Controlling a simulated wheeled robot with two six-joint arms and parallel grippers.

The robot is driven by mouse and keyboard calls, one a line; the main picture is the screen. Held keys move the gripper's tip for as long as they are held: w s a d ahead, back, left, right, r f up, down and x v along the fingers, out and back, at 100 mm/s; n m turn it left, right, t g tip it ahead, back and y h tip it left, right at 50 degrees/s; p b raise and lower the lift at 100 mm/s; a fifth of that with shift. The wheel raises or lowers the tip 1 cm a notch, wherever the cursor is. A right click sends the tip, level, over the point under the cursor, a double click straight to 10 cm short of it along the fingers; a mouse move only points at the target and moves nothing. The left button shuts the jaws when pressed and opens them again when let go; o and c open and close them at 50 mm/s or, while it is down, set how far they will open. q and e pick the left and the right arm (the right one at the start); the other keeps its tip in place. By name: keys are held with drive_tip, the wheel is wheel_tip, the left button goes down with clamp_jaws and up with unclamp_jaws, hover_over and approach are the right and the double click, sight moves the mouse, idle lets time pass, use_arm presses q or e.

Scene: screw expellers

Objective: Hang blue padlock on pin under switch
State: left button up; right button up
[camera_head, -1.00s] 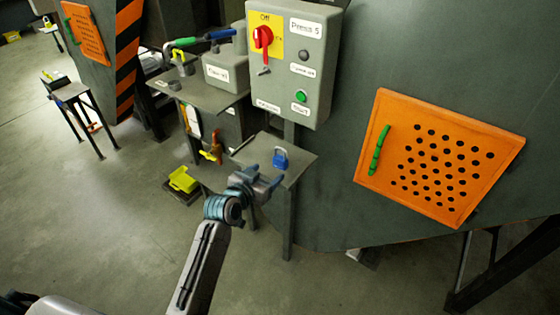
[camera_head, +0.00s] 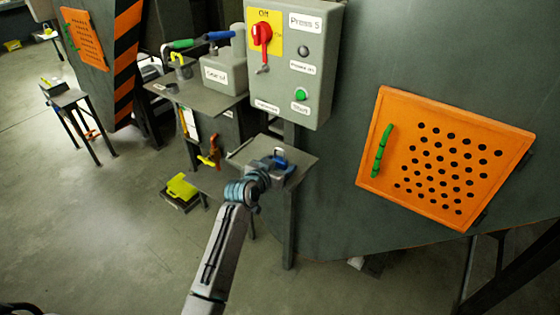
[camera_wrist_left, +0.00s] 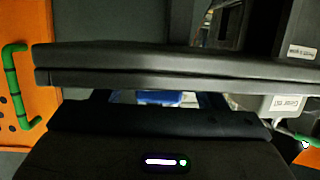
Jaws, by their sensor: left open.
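The blue padlock (camera_head: 281,154) stands on a small grey table (camera_head: 309,160) below the control box. In the left wrist view only a strip of the blue padlock (camera_wrist_left: 160,98) shows; the rest is hidden. My left gripper (camera_head: 277,163) is open and right at the padlock, covering its lower part in the head view. I cannot tell whether the fingers touch it. A small grey pin (camera_head: 262,69) sticks out below the switch. My right gripper is not in view.
The control box (camera_head: 317,75) overhangs the table's back, with a green button (camera_head: 301,94). A side table (camera_head: 205,97) with a grey container (camera_head: 224,72) stands left. An orange perforated panel (camera_head: 440,160) with a green handle is right. Floor in front is clear.

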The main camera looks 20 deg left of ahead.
use_arm(q)
drive_tip(key=c, duration=1)
drive_tip(key=shift+o, duration=0.2)
drive_tip(key=shift+s+a+r+p, duration=0.15)
drive_tip(key=shift+s+r+p, duration=0.35)
drive_tip(key=shift+r+p, duration=0.4)
drive_tip(key=shift+s+a+r+p, duration=0.2)
drive_tip(key=shift+s+r+p, duration=0.25)
drive_tip(key=shift+r+p, duration=0.4)
drive_tip(key=shift+s+a+r+p, duration=0.15)
drive_tip(key=shift+s+r+p, duration=0.35)
drive_tip(key=shift+r+p, duration=0.4)
drive_tip(key=shift+f, duration=0.15)
